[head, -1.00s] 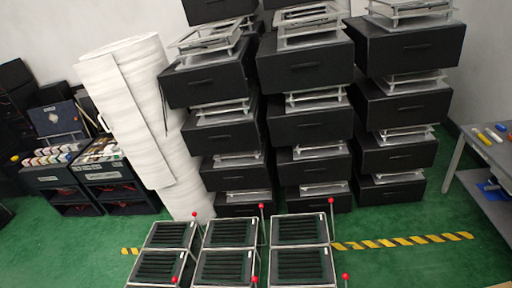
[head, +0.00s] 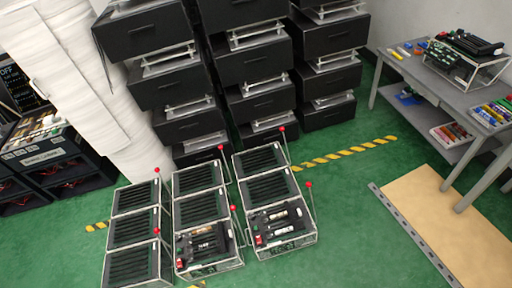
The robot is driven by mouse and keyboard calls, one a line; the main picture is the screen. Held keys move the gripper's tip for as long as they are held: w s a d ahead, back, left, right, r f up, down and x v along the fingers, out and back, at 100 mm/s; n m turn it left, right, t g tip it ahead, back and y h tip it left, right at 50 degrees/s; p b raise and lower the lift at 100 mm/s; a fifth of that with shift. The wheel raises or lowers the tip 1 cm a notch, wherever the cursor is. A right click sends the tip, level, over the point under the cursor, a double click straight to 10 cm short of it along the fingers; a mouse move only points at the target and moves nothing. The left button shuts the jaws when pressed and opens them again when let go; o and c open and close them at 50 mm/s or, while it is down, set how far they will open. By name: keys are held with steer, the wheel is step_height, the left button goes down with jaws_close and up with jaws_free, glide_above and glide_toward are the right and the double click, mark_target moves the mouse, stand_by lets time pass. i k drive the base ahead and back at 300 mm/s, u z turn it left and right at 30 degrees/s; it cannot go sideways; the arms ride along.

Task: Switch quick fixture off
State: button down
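The lever fixtures stand on the green floor in three columns: a left column (head: 133,232), a middle column (head: 199,178) and a right column (head: 262,160). Each is a slotted dark tray in a pale metal frame. Thin levers with red ball knobs stand up beside them, such as the knob at the right front (head: 309,184) and the one at the middle front (head: 233,208). The front middle fixture (head: 204,247) and front right fixture (head: 281,224) hold dark parts with small labels. I cannot tell which one is the quick fixture. My gripper is not in view.
Stacked black drawer boxes (head: 252,65) and white rolls (head: 85,75) stand behind the fixtures. A grey table (head: 420,75) with tools is at the right, with a tan board (head: 450,225) on the floor before it. Green floor lies open right of the fixtures.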

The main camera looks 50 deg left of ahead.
mark_target(258, 241)
steer(key=u, duration=1.35)
steer(key=i, duration=1)
steer(key=z, duration=0.05)
